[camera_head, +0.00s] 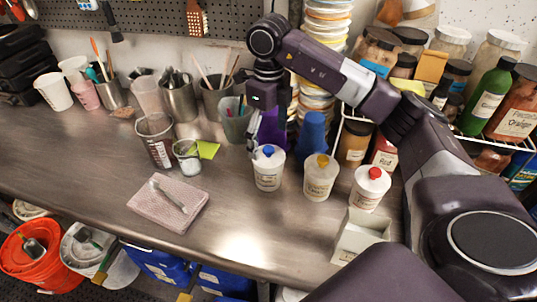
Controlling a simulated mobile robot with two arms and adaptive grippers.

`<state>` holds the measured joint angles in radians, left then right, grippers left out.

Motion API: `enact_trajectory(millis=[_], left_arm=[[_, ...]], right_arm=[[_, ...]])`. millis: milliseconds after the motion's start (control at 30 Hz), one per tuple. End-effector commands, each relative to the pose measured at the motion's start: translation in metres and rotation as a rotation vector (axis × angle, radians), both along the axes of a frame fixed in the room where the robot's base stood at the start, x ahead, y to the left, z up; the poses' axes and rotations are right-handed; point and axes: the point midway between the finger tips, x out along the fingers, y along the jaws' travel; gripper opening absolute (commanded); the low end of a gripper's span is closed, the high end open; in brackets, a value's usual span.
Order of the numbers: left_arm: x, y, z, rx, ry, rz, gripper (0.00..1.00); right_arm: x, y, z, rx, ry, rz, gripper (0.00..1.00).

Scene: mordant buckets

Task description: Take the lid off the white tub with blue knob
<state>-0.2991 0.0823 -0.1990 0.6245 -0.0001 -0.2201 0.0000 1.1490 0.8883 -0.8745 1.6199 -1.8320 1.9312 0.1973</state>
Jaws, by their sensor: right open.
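The white tub with blue knob (268,176) stands upright on the metal bench, left of two similar tubs. Its white lid is on, and the blue knob (268,151) shows on top. My right gripper (260,143) is open and points down just above and behind this lid. One finger shows close to the lid's left back edge; I cannot tell whether it touches. The other finger is hard to make out against the purple thing behind. My left gripper is not in view.
A yellow-knob tub (320,184) and a red-knob tub (370,187) stand to the right. A blue cone-shaped thing (312,132) is behind. The bench in front is clear.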

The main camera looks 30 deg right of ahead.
Motion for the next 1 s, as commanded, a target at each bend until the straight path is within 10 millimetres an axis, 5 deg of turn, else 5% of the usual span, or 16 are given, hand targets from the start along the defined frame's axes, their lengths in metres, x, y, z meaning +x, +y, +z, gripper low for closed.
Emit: enact_trajectory(millis=[300, 567, 1000], left_arm=[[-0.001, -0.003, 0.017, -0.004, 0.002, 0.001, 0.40], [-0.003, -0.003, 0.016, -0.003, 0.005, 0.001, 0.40], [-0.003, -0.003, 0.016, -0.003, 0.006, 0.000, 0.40]], right_arm=[[-0.003, 0.000, -0.037, -0.001, 0.002, 0.001, 0.86], [-0.003, 0.000, -0.040, 0.000, 0.001, 0.001, 0.85], [-0.003, 0.000, -0.040, 0.000, 0.003, 0.001, 0.39]])
